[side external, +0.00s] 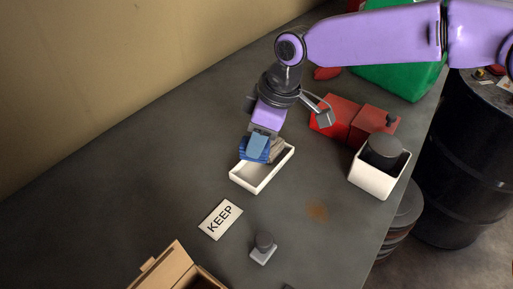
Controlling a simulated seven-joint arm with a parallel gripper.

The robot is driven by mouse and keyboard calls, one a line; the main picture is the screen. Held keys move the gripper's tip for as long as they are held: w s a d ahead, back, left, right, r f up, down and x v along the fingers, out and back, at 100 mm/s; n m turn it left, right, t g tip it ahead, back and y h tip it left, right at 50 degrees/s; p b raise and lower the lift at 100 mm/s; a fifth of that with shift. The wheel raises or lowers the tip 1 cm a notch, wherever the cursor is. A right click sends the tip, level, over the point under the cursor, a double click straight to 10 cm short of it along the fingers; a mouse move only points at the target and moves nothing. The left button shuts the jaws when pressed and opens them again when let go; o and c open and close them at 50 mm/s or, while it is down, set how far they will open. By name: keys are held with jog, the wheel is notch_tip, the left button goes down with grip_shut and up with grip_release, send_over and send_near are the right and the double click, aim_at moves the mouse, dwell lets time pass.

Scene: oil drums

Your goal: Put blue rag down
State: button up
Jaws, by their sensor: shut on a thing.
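My gripper (264,131) points down over the white tray (262,184) in the middle of the table. It is shut on the blue rag (255,149), which hangs at the tray's far left end. I cannot tell whether the rag touches the tray. A grey-brown cloth-like thing (277,151) shows beside the rag at the tray's far end; the rag and gripper partly hide it. The near part of the tray is bare inside.
A KEEP card (220,219) and a small grey-topped object (264,247) lie nearer the front. An open cardboard box (172,263) stands at the bottom. Red boxes (352,121), a white bin (377,177) and a green container (400,80) stand right. Black drums stand beyond the table edge.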

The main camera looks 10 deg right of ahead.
jog(key=shift+w+a+f, duration=0.15)
jog(key=shift+a+f, duration=0.05)
jog(key=shift+f, duration=1.6)
jog(key=shift+f, duration=0.3)
jog(key=o, duration=0.9)
jog(key=shift+o, duration=0.2)
jog(key=shift+r, duration=0.45)
jog(key=v, duration=1.2)
jog(key=shift+f, duration=0.1)
